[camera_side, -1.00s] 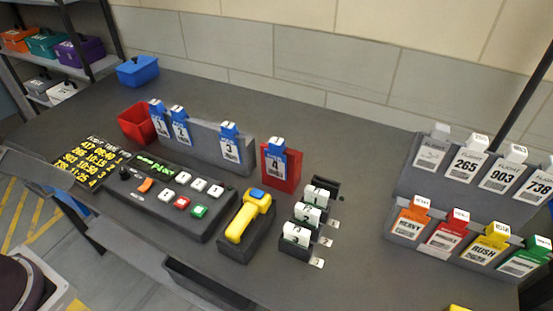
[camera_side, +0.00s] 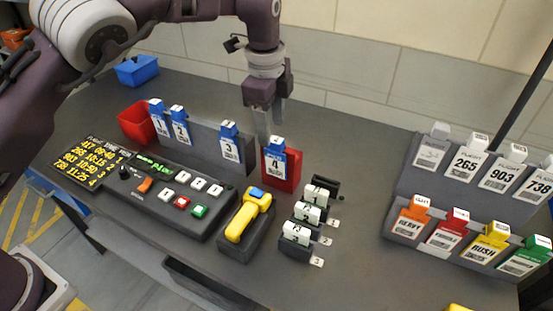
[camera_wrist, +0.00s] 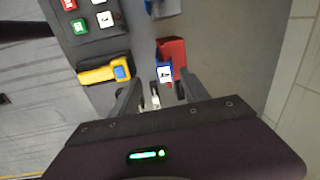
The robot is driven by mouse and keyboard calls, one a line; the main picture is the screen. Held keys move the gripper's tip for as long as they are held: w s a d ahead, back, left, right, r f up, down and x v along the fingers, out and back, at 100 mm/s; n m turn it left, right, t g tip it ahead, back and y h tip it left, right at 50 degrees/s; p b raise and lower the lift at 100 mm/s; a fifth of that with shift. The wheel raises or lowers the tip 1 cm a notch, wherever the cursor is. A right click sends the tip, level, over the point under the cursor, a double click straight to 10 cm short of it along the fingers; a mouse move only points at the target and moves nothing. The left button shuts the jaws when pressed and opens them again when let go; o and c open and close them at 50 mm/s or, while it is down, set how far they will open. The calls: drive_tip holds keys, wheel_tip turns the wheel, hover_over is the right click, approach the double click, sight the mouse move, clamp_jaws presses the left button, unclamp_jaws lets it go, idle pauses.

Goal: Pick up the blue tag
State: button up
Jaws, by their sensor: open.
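Several blue tags stand upright: tag 1 (camera_side: 158,118), tag 2 (camera_side: 180,125) and tag 3 (camera_side: 229,143) along a dark grey rack (camera_side: 205,138), and tag 4 (camera_side: 275,158) in a red holder (camera_side: 294,172). My gripper (camera_side: 270,125) points down just above and behind tag 4, its fingers apart and empty. In the wrist view, tag 4 (camera_wrist: 164,73) shows near the gap between the fingertips of my gripper (camera_wrist: 160,84), with the red holder (camera_wrist: 172,50) beyond it. Contact with the tag cannot be made out.
A button panel (camera_side: 160,194) and a yellow scanner (camera_side: 247,217) are in front. White numbered blocks (camera_side: 307,213) stand right of the scanner. Racks of white and coloured tags (camera_side: 465,230) are at the right. A red bin (camera_side: 135,122) and a blue box (camera_side: 138,70) are at the left.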

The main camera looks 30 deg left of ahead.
sight(277, 139)
drive_tip(key=f, duration=0.2)
drive_tip(key=w+f, duration=0.1)
drive_tip(key=f, duration=0.4)
drive_tip(key=shift+w+d+f, duration=0.3)
drive_tip(key=shift+f, duration=0.05)
clamp_jaws()
